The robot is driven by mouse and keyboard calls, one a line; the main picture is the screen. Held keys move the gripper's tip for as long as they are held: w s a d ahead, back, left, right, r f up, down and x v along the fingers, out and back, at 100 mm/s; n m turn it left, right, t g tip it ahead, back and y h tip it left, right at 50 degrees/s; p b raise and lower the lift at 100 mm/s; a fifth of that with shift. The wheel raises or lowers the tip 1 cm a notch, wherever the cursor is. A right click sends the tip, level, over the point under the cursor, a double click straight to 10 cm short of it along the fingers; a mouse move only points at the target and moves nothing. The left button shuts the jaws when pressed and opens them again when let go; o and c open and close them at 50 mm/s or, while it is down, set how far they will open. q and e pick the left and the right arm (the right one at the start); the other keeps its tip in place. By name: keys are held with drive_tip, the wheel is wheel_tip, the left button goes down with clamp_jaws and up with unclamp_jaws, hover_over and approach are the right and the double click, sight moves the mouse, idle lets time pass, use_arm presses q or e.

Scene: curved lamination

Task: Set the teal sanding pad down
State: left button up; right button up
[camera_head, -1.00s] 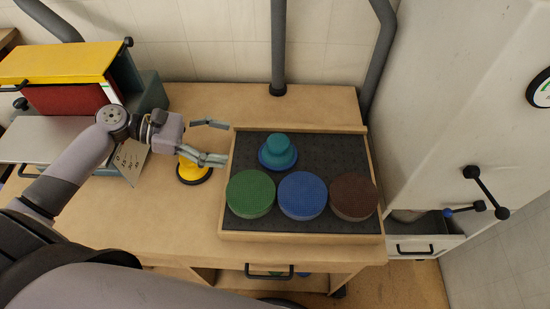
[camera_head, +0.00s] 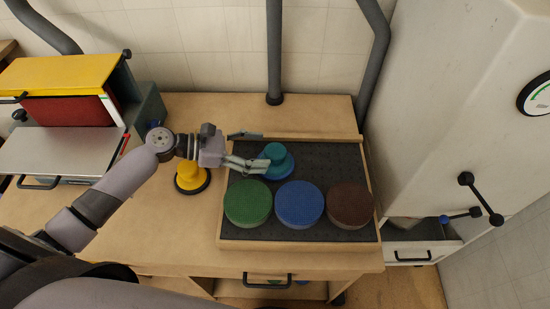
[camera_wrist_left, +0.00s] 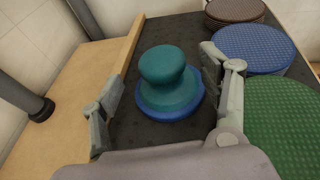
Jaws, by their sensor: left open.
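The teal sanding pad (camera_head: 275,154) has a knob on top and stands upright on a blue disc (camera_head: 277,170) at the back left of the tray (camera_head: 310,157). In the left wrist view the teal pad (camera_wrist_left: 168,78) sits ahead of and between the fingers, with the blue disc (camera_wrist_left: 171,112) under it. My left gripper (camera_head: 252,150) is open and empty, its fingers coming in from the left close to the pad. I cannot tell whether a finger touches it. My right gripper is not in view.
Green (camera_head: 248,203), blue (camera_head: 299,204) and brown (camera_head: 350,204) disc stacks fill the tray's front. A yellow knobbed pad (camera_head: 190,177) stands on the bench left of the tray. A sanding machine (camera_head: 70,105) is at the left. Grey posts (camera_head: 274,60) rise behind. The tray's back right is free.

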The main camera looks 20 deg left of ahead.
sight(268, 151)
use_arm(q)
drive_tip(key=p+x, duration=0.1)
drive_tip(key=x, duration=0.4)
drive_tip(key=shift+f, duration=0.1)
drive_tip(key=shift+s, duration=0.1)
drive_tip(key=shift+c, duration=0.4)
drive_tip(key=c, duration=1.2)
drive_tip(key=shift+c, duration=0.9)
